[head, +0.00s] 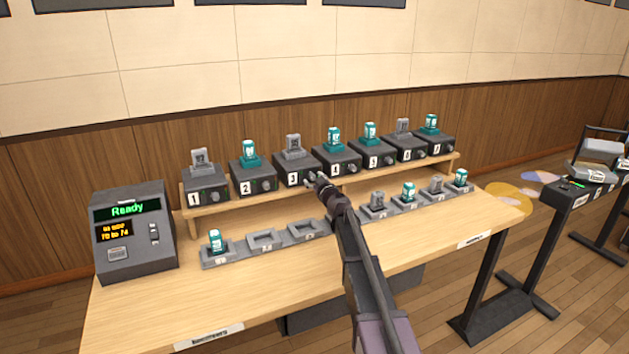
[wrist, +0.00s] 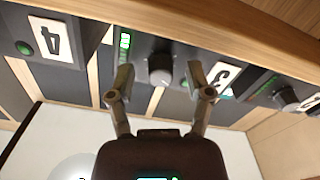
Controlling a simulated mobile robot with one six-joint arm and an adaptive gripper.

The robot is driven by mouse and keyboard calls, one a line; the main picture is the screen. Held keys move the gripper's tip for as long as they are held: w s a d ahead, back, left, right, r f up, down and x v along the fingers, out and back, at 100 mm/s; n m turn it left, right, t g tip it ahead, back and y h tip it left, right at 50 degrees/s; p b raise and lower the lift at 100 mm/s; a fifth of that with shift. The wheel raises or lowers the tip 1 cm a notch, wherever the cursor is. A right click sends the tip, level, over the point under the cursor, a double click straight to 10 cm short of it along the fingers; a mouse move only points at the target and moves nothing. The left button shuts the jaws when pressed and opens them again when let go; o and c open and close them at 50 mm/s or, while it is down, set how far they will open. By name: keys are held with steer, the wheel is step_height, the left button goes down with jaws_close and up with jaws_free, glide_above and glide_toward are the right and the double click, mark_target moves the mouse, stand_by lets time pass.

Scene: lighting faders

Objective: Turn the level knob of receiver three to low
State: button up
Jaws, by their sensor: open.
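Receiver three (head: 296,178) is a dark box on the wooden riser, with a grey device standing on top. Its level knob (wrist: 160,68) is a grey round knob, seen in the wrist view beside the tilted "3" label (wrist: 222,76). My gripper (wrist: 164,84) is open, with one finger on each side of this knob and gaps showing on both sides. In the head view my gripper (head: 322,186) is at the right front of receiver three and partly hides the knob. I cannot read the knob's setting.
Receiver four (head: 338,160) and its "4" label (wrist: 47,40) are close by; receiver two (head: 251,178) is on the other side. Charging trays (head: 307,232) sit in front on the table.

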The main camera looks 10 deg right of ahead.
steer(key=shift+s, duration=0.15)
steer(key=v, duration=1.1)
steer(key=shift+s+d, duration=0.2)
steer(key=shift+s, duration=0.15)
steer(key=m, duration=1.2)
steer(key=s+m, duration=0.1)
steer(key=m, duration=2.3)
steer(key=shift+s+d+r, duration=0.1)
steer(key=shift+s+d, duration=0.05)
steer(key=shift+s, duration=0.25)
